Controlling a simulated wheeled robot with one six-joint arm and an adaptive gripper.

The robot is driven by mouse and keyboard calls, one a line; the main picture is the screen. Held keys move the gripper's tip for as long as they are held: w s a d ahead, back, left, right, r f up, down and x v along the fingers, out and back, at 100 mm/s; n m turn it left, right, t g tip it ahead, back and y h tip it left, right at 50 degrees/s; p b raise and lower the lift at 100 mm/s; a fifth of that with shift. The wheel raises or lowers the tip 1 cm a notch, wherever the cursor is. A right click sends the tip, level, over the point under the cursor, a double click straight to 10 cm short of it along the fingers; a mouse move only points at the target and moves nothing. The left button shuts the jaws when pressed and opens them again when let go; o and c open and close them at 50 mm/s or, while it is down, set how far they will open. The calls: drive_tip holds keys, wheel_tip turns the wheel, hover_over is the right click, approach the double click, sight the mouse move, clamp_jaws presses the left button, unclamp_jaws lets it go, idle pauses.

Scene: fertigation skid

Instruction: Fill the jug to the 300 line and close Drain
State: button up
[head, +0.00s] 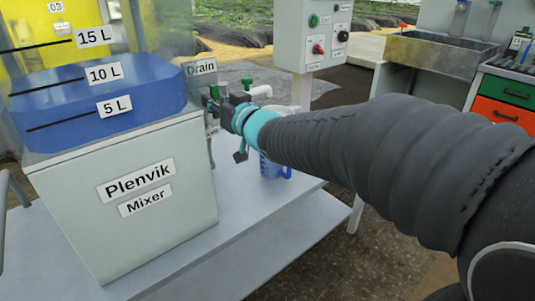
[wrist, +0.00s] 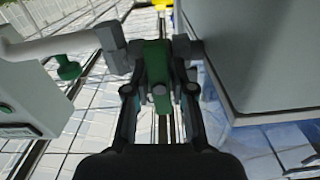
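The Plenvik Mixer tank (head: 160,240) stands at the left in the head view, with blue liquid (head: 150,85) between its 10 L and 15 L marks. The Drain label (head: 200,67) is at its right upper edge. My gripper (head: 219,100) is at the valve under this label. In the wrist view, the green Drain handle (wrist: 157,75) lies between the two fingers of my gripper (wrist: 158,85). I cannot tell whether both fingers press on it. The jug (head: 273,167) is on the platform below my wrist. My arm hides most of it, so its fill level and 300 line cannot be read.
A white pipe (head: 261,91) with another green knob (head: 247,83) is close beside my gripper. A control box (head: 318,35) with buttons stands behind. The pale platform (head: 240,225) has bare room in front. A sink (head: 440,49) and drawers (head: 503,91) are at the right.

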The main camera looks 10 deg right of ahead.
drive_tip(key=o, duration=0.5)
drive_tip(key=shift+c, duration=0.2)
drive_tip(key=v, duration=0.7)
idle(0.6)
